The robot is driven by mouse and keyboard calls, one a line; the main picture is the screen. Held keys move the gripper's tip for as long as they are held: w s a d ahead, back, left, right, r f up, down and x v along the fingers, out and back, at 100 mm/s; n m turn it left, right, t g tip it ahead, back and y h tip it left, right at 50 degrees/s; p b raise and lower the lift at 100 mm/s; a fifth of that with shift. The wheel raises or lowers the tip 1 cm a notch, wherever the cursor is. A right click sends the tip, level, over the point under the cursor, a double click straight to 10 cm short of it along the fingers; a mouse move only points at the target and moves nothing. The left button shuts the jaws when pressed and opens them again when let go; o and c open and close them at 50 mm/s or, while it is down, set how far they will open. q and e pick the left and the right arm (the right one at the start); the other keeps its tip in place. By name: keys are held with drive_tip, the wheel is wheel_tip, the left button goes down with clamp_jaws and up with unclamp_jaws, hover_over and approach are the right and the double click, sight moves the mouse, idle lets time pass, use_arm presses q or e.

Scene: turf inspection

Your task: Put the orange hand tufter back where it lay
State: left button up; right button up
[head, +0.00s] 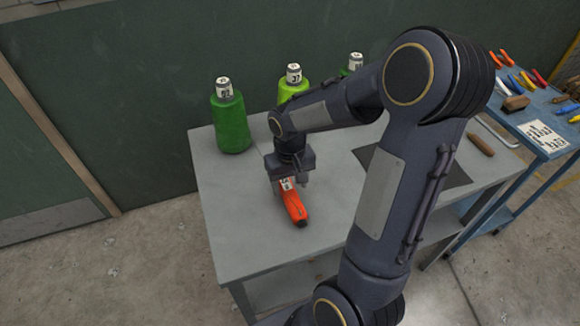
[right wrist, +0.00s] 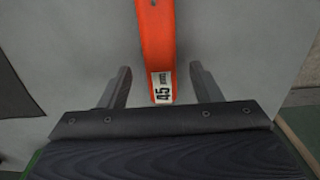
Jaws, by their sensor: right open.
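The orange hand tufter (head: 294,207) lies on the grey table (head: 232,235), left of the dark mat. Its labelled end is under my right gripper (head: 288,182). In the right wrist view, the tufter (right wrist: 157,45) lies between the two open fingers of the right gripper (right wrist: 161,85), with gaps on both sides. A white label reading 45 is on its near end. My left gripper is not in view.
A dark green bottle (head: 231,122), a light green bottle (head: 291,90) and another green bottle (head: 353,65) stand along the table's back. A dark mat (head: 452,172) is partly behind my arm. A brown-handled tool (head: 481,145) lies at the right. A blue bench (head: 550,145) holds several tools.

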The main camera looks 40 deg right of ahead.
sight(290, 192)
wheel_tip(290, 192, up, 7)
drive_tip(key=s+a+r+n+t+y, duration=0.1)
drive_tip(key=s+a+r+t+y, duration=0.1)
drive_tip(key=s+a, duration=0.3)
drive_tip(key=s+a+r+n+t+y, duration=0.1)
drive_tip(key=s+a+r+t, duration=0.1)
drive_tip(key=s+a, duration=0.4)
drive_tip(key=shift+s+r+t+y, duration=0.35)
drive_tip(key=shift+s+t, duration=0.45)
drive_tip(key=shift+s, duration=0.75)
